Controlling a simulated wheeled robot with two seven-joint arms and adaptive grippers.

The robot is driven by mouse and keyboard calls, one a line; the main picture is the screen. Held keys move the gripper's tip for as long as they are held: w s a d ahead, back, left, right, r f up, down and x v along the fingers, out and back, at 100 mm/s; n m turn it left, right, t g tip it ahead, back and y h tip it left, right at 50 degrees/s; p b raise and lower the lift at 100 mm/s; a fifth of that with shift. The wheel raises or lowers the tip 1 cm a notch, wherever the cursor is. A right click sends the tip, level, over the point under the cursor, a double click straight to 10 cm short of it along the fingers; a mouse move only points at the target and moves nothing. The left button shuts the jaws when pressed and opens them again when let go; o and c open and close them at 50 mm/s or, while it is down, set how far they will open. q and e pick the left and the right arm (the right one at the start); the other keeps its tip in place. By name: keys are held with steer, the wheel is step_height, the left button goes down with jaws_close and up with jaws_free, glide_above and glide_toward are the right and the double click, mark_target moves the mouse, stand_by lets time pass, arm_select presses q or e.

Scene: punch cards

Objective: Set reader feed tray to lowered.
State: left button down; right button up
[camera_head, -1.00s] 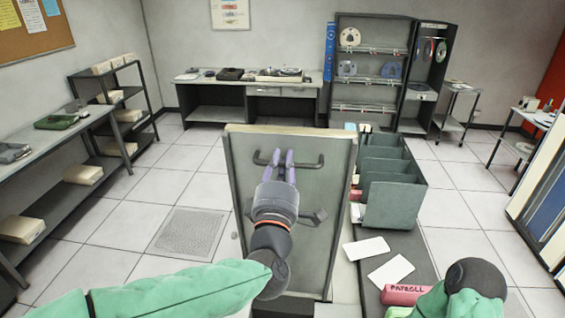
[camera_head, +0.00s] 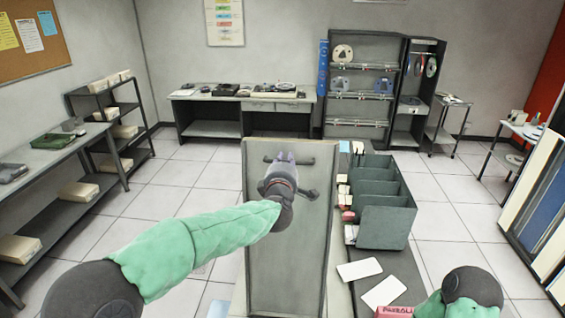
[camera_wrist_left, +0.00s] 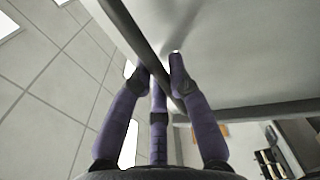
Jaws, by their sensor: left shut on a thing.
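The reader feed tray (camera_head: 277,240) is a long grey panel in the middle of the head view, its far end narrower in the picture. The gripper hides the handle's middle. My right arm shows at the lower right, but its gripper is out of view.
A grey-green divided card rack (camera_head: 388,222) stands on a dark counter (camera_head: 405,262) right of the tray. White cards (camera_head: 359,269) and a pink PAYROLL block (camera_head: 396,312) lie nearer. A shelf bench (camera_head: 45,165) lines the left; open floor lies between.

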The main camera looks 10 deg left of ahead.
arm_select(q)
steer(key=w+f+p, duration=0.2)
steer(key=w+f, duration=0.1)
steer(key=w, duration=0.6)
steer(key=w+f+p, duration=0.2)
steer(key=w+f, duration=0.1)
steer(key=w, duration=0.6)
steer(key=shift+w+f+g, duration=0.25)
steer(key=shift+w+g, duration=0.1)
steer(key=shift+g, duration=0.05)
steer(key=c, duration=1.2)
jaws_free()
steer(key=shift+o, duration=0.2)
steer(key=shift+s+r, duration=0.1)
steer(key=shift+s, duration=0.05)
steer(key=s+r, duration=0.1)
steer(key=s, duration=1)
steer(key=shift+s, duration=0.3)
